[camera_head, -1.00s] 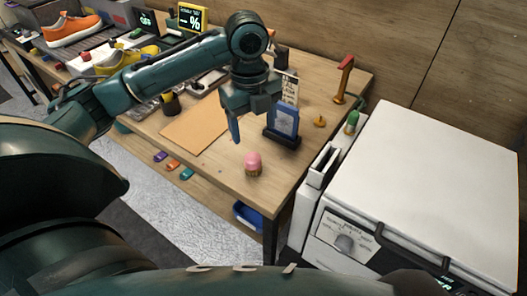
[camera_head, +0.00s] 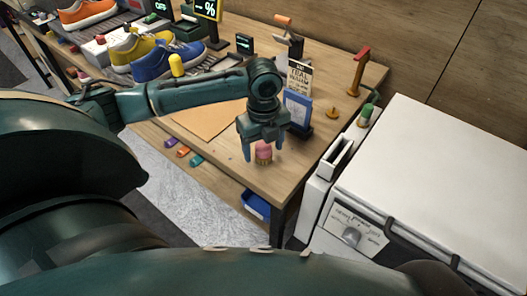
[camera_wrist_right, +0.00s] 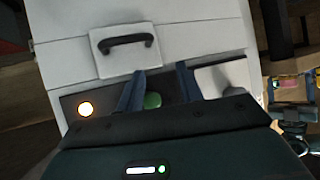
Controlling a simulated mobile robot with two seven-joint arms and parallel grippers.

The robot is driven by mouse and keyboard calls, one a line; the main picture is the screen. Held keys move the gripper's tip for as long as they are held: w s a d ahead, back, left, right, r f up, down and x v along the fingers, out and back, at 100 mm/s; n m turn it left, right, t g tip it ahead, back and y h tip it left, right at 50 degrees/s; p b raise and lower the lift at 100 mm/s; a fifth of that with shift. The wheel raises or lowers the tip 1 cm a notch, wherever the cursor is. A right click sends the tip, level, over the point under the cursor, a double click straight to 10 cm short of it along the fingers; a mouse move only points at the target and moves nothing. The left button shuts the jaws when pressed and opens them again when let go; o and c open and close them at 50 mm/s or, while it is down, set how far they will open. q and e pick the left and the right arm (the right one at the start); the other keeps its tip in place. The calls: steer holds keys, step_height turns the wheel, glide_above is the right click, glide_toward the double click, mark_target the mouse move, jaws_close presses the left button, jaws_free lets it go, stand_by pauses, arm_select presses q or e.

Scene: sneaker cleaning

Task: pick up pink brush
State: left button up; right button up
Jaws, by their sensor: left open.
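The pink brush (camera_head: 264,150), with a pink top and a brown lower part, stands upright near the front right corner of the wooden table (camera_head: 232,178). My left gripper (camera_head: 263,150) is open above it, with one finger on either side of the pink top. Whether the fingers touch the brush I cannot tell. In the right wrist view my right gripper (camera_wrist_right: 160,88) is open. A green rounded thing (camera_wrist_right: 152,100) shows between its fingers, apart from both.
A blue framed card (camera_head: 298,108) stands close behind the left gripper. A brown mat (camera_head: 208,121) lies to its left. Yellow and blue sneakers (camera_head: 167,64) stand farther left. A white machine (camera_head: 440,165) is right of the table. A blue bin (camera_head: 256,205) sits below the table edge.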

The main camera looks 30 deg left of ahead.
mark_target(263, 145)
arm_select(q)
steer(key=shift+f, duration=0.55)
steer(key=c, duration=1.2)
step_height(263, 145, up, 10)
steer(key=shift+r, duration=0.1)
